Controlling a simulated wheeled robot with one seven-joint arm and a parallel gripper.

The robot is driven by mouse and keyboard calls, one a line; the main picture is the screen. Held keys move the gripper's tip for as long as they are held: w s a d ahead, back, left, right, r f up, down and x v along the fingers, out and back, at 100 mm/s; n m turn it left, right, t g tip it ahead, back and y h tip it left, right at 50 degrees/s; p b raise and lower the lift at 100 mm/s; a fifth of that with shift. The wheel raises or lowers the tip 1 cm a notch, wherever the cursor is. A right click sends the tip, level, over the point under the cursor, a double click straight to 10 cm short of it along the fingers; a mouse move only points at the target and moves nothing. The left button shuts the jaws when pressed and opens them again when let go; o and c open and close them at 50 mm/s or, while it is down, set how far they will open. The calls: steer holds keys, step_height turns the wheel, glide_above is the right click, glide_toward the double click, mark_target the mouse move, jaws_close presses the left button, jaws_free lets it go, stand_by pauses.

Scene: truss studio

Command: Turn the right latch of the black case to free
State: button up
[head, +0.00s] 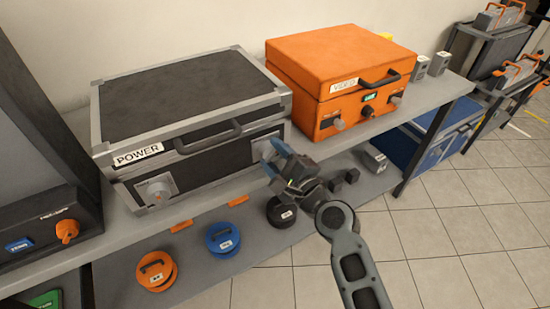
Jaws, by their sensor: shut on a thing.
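The black case (190,92) with grey metal edges and a "POWER" label sits closed on the shelf at the left. Its left latch (158,191) is a grey knob on a square plate on the front. The right latch's plate (256,148) shows at the front right, but its knob is mostly hidden behind my gripper (272,160). My gripper is at that latch and appears shut on its knob. The angle of the right latch cannot be seen.
An orange case (340,62) with its own latches stands to the right on the same shelf. The black case's handle (208,137) sticks out left of my gripper. Orange, blue and black round weights lie on the lower shelf. Tiled floor is open at the front right.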

steer(key=n+b, duration=0.1)
steer(key=n, duration=0.3)
steer(key=shift+h, duration=0.3)
steer(key=shift+r+n+b, duration=0.15)
steer(key=shift+n+b, duration=0.55)
steer(key=shift+n, duration=1.2)
steer(key=o, duration=1)
steer(key=shift+a, duration=0.1)
steer(key=shift+o, duration=0.2)
steer(key=shift+s, duration=0.1)
steer(key=v, duration=0.7)
steer(key=shift+s+b, duration=0.35)
